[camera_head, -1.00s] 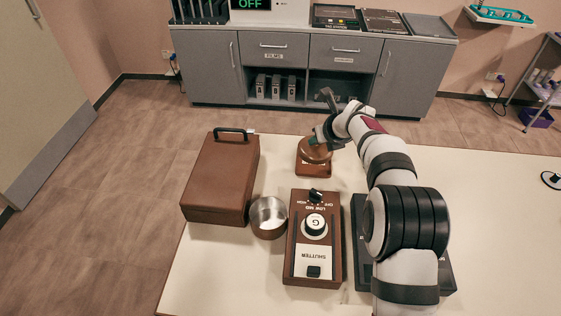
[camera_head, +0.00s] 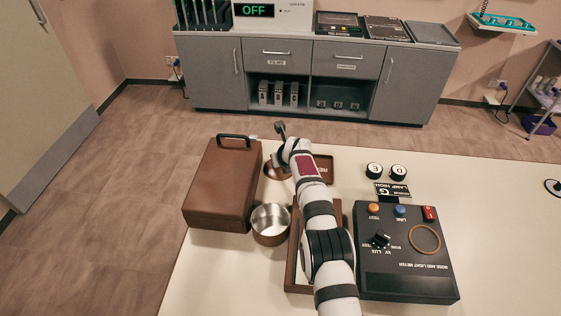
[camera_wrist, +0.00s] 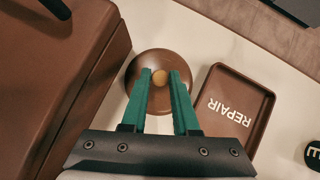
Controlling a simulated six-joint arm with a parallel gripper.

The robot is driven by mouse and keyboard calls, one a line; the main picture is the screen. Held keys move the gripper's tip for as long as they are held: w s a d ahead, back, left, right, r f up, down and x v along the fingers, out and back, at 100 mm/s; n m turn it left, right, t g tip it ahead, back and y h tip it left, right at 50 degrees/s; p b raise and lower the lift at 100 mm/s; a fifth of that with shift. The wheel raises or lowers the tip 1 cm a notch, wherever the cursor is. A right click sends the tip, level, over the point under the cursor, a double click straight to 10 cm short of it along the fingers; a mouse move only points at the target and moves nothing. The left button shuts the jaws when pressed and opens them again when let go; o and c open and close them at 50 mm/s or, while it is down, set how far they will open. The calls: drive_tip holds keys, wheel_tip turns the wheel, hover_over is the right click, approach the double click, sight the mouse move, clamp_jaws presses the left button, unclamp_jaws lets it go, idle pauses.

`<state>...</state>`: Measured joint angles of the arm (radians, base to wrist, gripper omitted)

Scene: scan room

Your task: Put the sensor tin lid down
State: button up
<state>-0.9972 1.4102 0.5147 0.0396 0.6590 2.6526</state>
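The sensor tin lid (camera_wrist: 158,102) is a round brown disc with a tan knob, seen in the wrist view. In the head view the lid (camera_head: 273,174) shows partly between the brown case and my arm. My gripper (camera_wrist: 161,74) has its two green fingers closed around the knob. The lid is left of the REPAIR tray, above the table; its exact height is hard to tell.
The brown case (camera_head: 222,185) with a black handle stands close left of the lid. The REPAIR tray (camera_wrist: 232,108) lies close right and looks empty. A dark meter box (camera_head: 408,285) sits right of my arm. My arm covers most of the shutter box.

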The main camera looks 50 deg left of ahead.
drive_tip(key=o, duration=0.3)
drive_tip(key=shift+o, duration=0.2)
